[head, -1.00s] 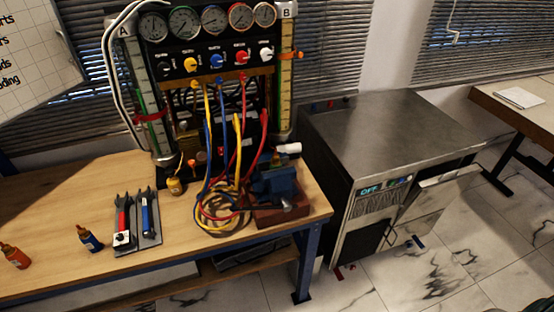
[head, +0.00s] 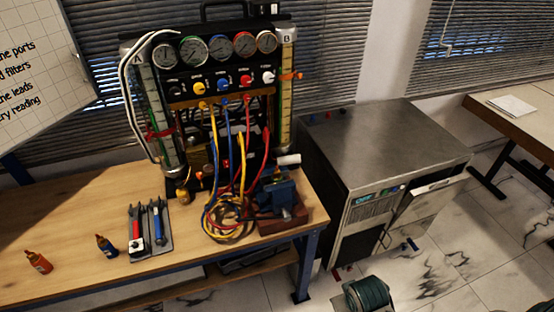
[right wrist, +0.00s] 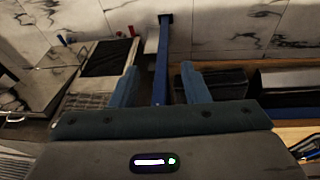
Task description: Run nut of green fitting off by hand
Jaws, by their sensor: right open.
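The gauge rig (head: 222,83) stands at the back of the bench, with a row of dials, coloured knobs and yellow, blue and red hoses. I cannot pick out a green fitting or its nut in the head view. A blue vise (head: 278,190) sits on a brown block beside the coiled hoses (head: 230,220). My right gripper (right wrist: 159,68) is open and empty in the right wrist view, its two blue-grey fingers apart. The blue bench leg (right wrist: 161,50) shows between and beyond the fingers. My left gripper is in neither view.
Two tools, red-handled (head: 136,230) and blue-handled (head: 158,225), lie on a dark tray. Orange (head: 38,262) and blue (head: 107,245) bottles stand on the bench at left. A steel cabinet (head: 385,150) stands right of the bench; its front panel sticks out. Marble floor is open beyond.

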